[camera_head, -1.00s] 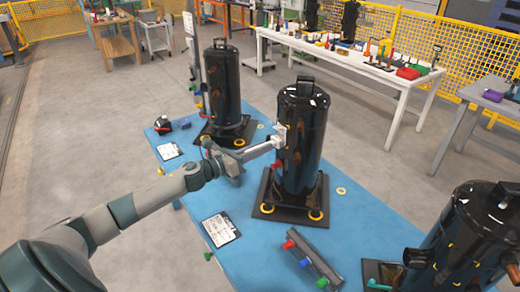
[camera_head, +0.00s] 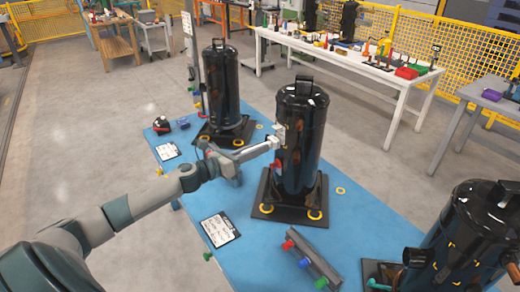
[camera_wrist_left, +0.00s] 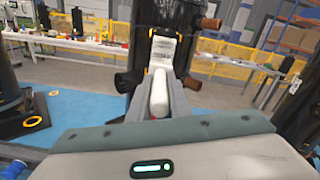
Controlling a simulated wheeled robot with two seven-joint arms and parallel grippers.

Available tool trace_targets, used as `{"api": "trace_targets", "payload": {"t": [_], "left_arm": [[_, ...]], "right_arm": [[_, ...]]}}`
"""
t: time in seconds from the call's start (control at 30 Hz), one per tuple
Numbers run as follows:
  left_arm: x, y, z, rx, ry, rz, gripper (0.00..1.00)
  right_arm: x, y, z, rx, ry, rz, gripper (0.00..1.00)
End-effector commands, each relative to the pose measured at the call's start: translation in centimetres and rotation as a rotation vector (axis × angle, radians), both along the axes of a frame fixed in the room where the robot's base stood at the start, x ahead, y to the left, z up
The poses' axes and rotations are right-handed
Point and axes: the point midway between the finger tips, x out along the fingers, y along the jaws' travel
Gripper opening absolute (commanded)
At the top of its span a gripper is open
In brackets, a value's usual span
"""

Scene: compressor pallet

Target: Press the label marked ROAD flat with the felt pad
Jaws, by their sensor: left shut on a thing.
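The middle black compressor (camera_head: 302,140) stands upright on the blue pallet top. A white label (camera_wrist_left: 162,52) with dark print is on its side in the left wrist view. The print is too small to read as ROAD. The label shows as a small pale patch (camera_head: 279,130) in the head view. My left gripper (camera_head: 270,144) is shut on a white felt pad (camera_wrist_left: 160,92), held in front of the compressor at the label's lower end. I cannot tell whether the pad touches the label. My right gripper is out of view.
Other black compressors stand at the back left (camera_head: 222,90) and front right (camera_head: 470,235). A clipboard (camera_head: 220,229) and a grey bar with coloured knobs (camera_head: 312,258) lie on the blue surface (camera_head: 252,255). A white workbench (camera_head: 345,60) stands behind.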

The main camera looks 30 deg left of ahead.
Motion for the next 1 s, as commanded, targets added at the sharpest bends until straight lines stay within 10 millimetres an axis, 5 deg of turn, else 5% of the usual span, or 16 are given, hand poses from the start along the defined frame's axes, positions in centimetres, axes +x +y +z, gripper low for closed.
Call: {"api": "trace_targets", "payload": {"t": [0.33,1.0], "left_arm": [[-1.9,0.7,0.0,0.001,-0.001,-0.001,0.00],[-2.0,0.8,0.1,0.001,-0.001,-0.001,0.00]], "right_arm": [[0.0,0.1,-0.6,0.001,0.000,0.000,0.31],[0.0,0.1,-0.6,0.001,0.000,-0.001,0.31]]}}
